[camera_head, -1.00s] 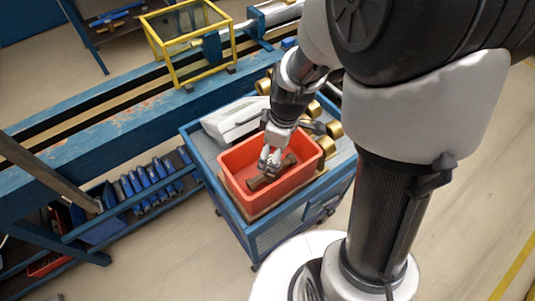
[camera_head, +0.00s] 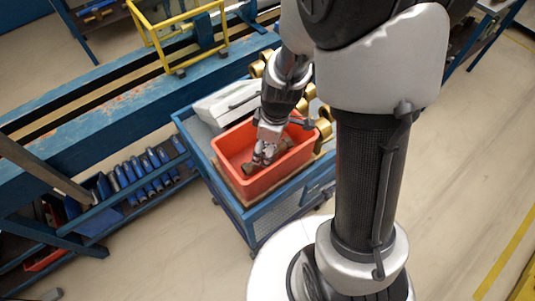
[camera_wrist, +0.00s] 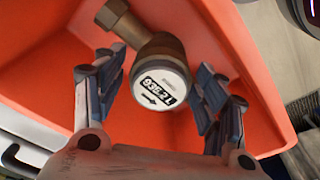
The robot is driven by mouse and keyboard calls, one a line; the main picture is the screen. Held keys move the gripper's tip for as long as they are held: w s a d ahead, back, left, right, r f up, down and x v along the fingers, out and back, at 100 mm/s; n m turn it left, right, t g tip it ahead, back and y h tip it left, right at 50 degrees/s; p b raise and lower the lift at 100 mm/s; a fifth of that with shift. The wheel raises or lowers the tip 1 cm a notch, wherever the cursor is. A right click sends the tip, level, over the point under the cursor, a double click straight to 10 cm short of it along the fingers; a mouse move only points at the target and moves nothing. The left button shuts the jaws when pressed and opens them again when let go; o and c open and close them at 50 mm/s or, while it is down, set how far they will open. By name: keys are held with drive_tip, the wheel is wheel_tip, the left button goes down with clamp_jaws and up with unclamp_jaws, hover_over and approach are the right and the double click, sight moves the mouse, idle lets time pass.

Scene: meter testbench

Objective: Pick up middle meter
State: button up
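A brass meter (camera_wrist: 158,85) with a round white face, a black number label and an arrow lies in a red-orange bin (camera_wrist: 255,70). Its threaded end points to the upper left in the wrist view. In the head view the meter (camera_head: 247,169) shows only in part behind my fingers. My gripper (camera_wrist: 158,90) is open, with one finger on each side of the meter's round face; it also shows inside the bin in the head view (camera_head: 264,155). Narrow gaps seem to show between the fingers and the meter. No other meter shows inside the bin.
The bin stands on a blue cart (camera_head: 215,185). A grey-white case (camera_head: 225,103) lies behind it, and several gold cylindrical parts (camera_head: 325,130) are at its right and back. A blue bench (camera_head: 120,130) with a yellow frame (camera_head: 195,35) stands behind the cart.

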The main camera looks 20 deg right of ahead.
drive_tip(key=c, duration=1.4)
drive_tip(key=shift+c, duration=0.2)
